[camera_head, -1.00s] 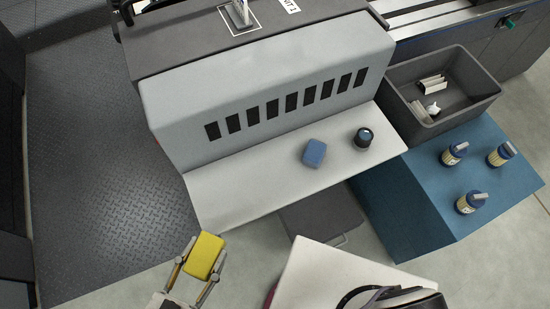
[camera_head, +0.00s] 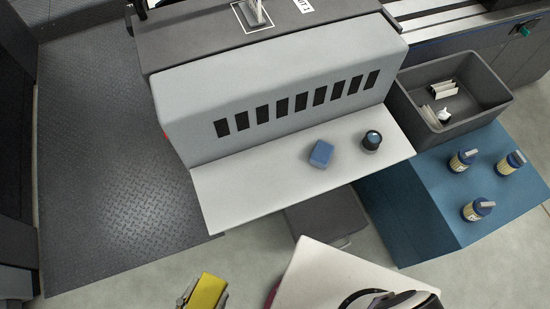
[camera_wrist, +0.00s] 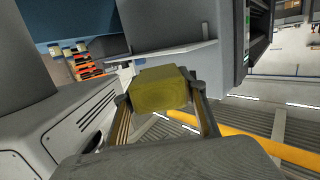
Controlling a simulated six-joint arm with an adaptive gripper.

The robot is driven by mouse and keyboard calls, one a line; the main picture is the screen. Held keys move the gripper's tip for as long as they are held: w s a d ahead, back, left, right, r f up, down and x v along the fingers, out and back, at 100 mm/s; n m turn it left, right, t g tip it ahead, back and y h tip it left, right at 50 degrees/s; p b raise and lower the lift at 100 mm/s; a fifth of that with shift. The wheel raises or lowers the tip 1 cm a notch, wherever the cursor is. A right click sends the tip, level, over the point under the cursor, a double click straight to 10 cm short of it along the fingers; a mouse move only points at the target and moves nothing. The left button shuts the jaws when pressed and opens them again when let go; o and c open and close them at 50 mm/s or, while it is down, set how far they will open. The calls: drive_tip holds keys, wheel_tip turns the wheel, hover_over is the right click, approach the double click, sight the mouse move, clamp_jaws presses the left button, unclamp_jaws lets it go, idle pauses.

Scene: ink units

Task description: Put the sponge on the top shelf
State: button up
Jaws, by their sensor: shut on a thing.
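A yellow block, which looks like the sponge (camera_head: 206,291), is held in my gripper (camera_head: 202,297) at the bottom of the head view, left of centre. In the wrist view the sponge (camera_wrist: 160,90) sits between the two fingers of my gripper (camera_wrist: 160,97), which is shut on it. In the head view a light grey ledge (camera_head: 250,195) runs along the front of the grey machine, above and apart from my gripper in the picture. A blue block (camera_head: 321,153) and a dark round knob-like object (camera_head: 372,140) are on that ledge. I cannot tell which surface is the top shelf.
A dark bin (camera_head: 405,100) with small white items stands at the right. A white surface (camera_head: 325,270) lies right of my gripper. Dark ribbed flooring (camera_head: 110,180) is clear at the left.

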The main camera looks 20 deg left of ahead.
approach(265, 178)
drive_tip(key=w, duration=0.3)
drive_tip(key=w+r, duration=0.1)
drive_tip(key=w, duration=0.2)
idle(0.8)
drive_tip(key=shift+w, duration=0.1)
drive_tip(key=shift+w, duration=1.85)
drive_tip(key=shift+f, duration=0.2)
drive_tip(key=o, duration=0.9)
drive_tip(key=shift+o, duration=0.2)
drive_tip(key=shift+r, duration=0.15)
